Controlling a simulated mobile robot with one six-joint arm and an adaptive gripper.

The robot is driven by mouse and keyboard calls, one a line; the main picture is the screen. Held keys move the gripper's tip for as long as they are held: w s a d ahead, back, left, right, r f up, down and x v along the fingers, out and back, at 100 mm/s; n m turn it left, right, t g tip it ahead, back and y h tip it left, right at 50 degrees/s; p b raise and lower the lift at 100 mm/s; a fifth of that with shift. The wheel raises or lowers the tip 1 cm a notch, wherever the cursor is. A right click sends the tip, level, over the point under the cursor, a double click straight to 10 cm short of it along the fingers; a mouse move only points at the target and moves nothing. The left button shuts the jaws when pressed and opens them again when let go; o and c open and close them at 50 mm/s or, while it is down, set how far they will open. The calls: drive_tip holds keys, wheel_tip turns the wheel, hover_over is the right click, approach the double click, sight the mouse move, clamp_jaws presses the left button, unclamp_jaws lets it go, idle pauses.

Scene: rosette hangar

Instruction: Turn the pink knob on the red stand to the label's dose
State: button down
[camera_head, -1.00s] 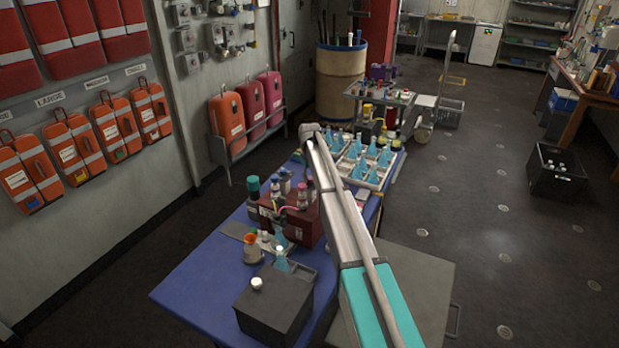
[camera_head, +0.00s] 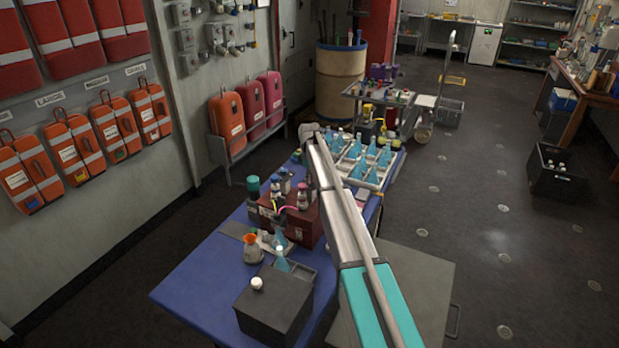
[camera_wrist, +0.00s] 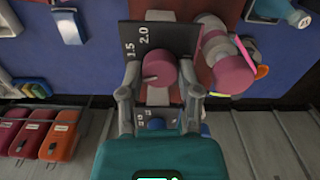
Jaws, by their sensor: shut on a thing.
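The pink knob (camera_wrist: 159,68) shows in the wrist view in front of a dark scale plate (camera_wrist: 183,38) marked 1.5 and 2.0. My gripper (camera_wrist: 160,82) is shut on the knob, with one finger on each side of it. A line shows on the knob's face; I cannot tell the exact value it points to. Part of a red surface (camera_wrist: 207,72), seemingly the stand, shows behind. In the head view a dark red box-like stand (camera_head: 308,222) is on the blue table, partly behind my arm. The knob and the dose label cannot be made out there.
A pink-capped bottle (camera_wrist: 233,70) is close to the right finger. The blue table (camera_head: 205,285) also holds a dark grey box (camera_head: 273,305), flasks (camera_head: 281,262) and a rack of blue flasks (camera_head: 370,165). Orange cases hang on the left wall.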

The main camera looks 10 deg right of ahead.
drive_tip(key=shift+c, duration=1.5)
unclamp_jaws()
drive_tip(key=shift+m, duration=0.3)
